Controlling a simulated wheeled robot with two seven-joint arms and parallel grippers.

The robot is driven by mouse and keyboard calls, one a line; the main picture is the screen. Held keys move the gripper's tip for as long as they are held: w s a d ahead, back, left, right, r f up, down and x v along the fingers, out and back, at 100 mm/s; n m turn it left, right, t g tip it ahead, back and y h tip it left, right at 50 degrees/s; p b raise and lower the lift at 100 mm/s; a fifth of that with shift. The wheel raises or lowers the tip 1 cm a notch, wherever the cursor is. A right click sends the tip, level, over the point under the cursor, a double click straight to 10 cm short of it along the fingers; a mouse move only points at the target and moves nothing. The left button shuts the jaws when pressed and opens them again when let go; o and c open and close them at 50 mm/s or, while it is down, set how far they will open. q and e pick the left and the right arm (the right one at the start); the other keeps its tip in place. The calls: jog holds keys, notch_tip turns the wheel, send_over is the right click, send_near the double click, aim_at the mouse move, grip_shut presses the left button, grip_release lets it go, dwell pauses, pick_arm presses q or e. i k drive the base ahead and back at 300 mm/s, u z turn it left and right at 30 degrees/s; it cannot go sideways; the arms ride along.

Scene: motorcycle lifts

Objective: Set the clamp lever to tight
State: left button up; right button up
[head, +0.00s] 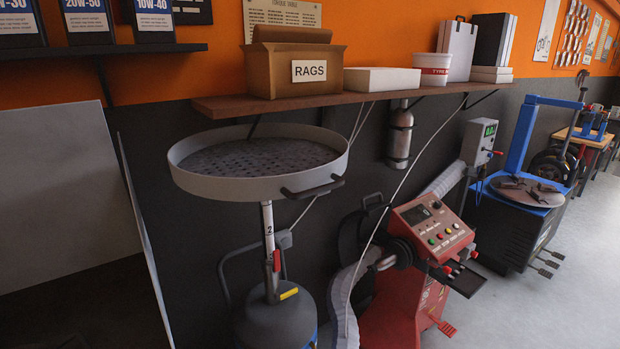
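A small red lever (277,260) sits at the pole's collar and points roughly up along the pole. It looks like the clamp lever, but no label confirms this. Whether it is at tight cannot be told. Neither of my grippers is in view.
A red machine with a button panel (432,228) stands right of the drain unit. A grey curved hose-like piece (345,300) lies between them. A shelf (225,107) with a RAGS box (275,78) is above. Beyond is a blue-armed machine (520,140). Open floor (560,310) lies right.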

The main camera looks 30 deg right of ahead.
aim_at(276, 253)
jog(key=u, duration=0.25)
jog(key=k, duration=0.35)
jog(key=u, duration=1.05)
jog(key=k, duration=1.05)
jog(key=u, duration=0.75)
jog(key=i, duration=1.3)
jog(key=z, duration=1.15)
jog(key=i, duration=0.6)
jog(key=z, duration=0.75)
